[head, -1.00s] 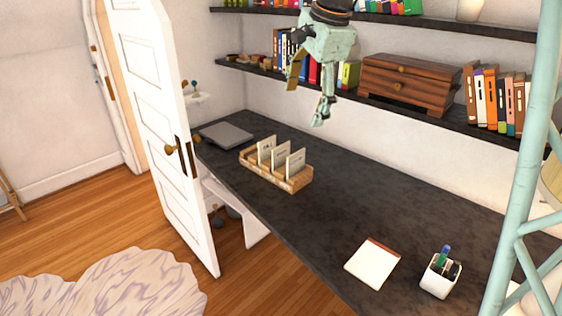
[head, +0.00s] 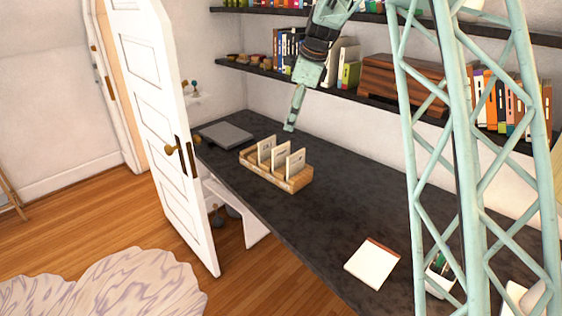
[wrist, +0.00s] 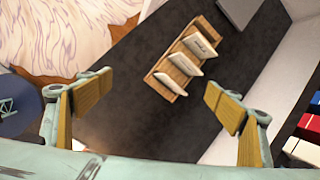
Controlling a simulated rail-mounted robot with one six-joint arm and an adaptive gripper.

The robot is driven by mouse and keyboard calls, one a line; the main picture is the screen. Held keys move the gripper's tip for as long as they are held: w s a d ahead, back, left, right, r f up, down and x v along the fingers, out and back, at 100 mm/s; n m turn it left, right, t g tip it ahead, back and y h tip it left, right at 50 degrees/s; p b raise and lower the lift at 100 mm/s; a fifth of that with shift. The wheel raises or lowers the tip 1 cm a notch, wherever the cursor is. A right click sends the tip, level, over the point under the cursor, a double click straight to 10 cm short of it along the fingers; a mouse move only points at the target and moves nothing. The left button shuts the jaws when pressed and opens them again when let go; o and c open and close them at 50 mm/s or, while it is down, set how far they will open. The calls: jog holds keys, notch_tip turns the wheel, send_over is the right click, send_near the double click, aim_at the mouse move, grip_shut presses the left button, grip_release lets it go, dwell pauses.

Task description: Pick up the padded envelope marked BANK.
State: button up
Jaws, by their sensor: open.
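Three pale padded envelopes stand upright in a wooden rack (head: 289,186) on the dark desk: a rear-left one (head: 265,149), a middle one (head: 279,156) and a front-right one (head: 296,163). They carry small dark marks, too small to read, so I cannot tell which says BANK. My gripper (head: 290,126) hangs above the desk, behind the rack in the head view, empty and apart from it. In the wrist view my gripper (wrist: 160,97) is open, its fingers wide apart, with the rack (wrist: 168,83) beyond them, near the top middle.
A closed grey laptop (head: 226,134) lies left of the rack. A shelf (head: 345,92) with books and a wooden chest (head: 403,84) runs above the desk. A notepad (head: 372,262) and a pen cup (head: 437,278) are at the front right. A white door (head: 160,140) stands open at left.

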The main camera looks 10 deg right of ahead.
aim_at(282, 155)
jog(key=w+d+f+m, duration=0.2)
jog(key=w+f+m, duration=0.4)
jog(key=w+f, duration=0.9)
notch_tip(282, 155, down, 3)
jog(key=shift+d+r+m+y, duration=0.15)
jog(key=shift+m+y, duration=0.25)
jog(key=shift+x, duration=4.3)
jog(key=shift+b, duration=0.3)
jog(key=shift+b+x, duration=0.35)
jog(key=shift+x, duration=2.25)
jog(key=shift+s, duration=0.1)
jog(key=shift+c, duration=0.7)
jog(key=c, duration=0.8)
